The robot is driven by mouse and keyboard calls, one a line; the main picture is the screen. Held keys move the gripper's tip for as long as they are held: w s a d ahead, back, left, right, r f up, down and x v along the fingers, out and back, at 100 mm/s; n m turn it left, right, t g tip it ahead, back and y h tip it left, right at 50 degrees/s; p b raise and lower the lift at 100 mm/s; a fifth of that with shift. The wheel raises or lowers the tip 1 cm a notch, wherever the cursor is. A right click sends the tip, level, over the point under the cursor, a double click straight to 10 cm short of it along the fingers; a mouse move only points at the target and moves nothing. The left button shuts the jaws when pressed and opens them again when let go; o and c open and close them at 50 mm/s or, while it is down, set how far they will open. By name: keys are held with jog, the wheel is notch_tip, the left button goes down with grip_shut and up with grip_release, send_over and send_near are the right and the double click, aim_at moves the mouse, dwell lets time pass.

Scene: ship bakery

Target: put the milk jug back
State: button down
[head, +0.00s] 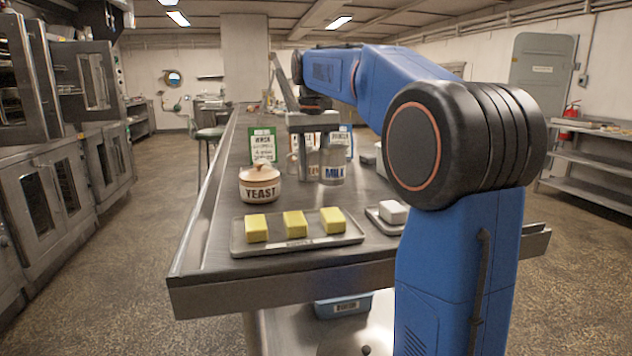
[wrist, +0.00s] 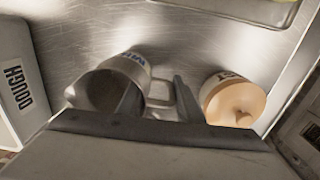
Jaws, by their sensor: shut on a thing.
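The milk jug (head: 333,167) is a grey metal jug with a MILK label, upright on or just above the steel table (head: 205,240). In the wrist view the jug (wrist: 112,78) shows its open mouth, with its handle to the right. My gripper (head: 315,155) comes down from above at the jug's left side. In the wrist view one finger of my gripper (wrist: 158,97) is over the mouth and the other is beyond the handle, shut on the jug's handle side. Whether the base touches the table cannot be told.
A YEAST jar (head: 260,184) with a lid stands left of the jug. A tray (head: 298,243) with three butter blocks lies in front, beside a smaller tray (head: 378,222) with a white block. A green card (head: 263,145) stands behind. A DOUGH container (wrist: 20,75) is left in the wrist view.

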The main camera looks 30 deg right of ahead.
jog(key=shift+f, duration=1.7)
jog(key=shift+a+f, duration=0.1)
jog(key=c, duration=1.3)
grip_release()
jog(key=shift+o, duration=0.2)
notch_tip(320, 180, up, 12)
jog(key=shift+a+r, duration=0.15)
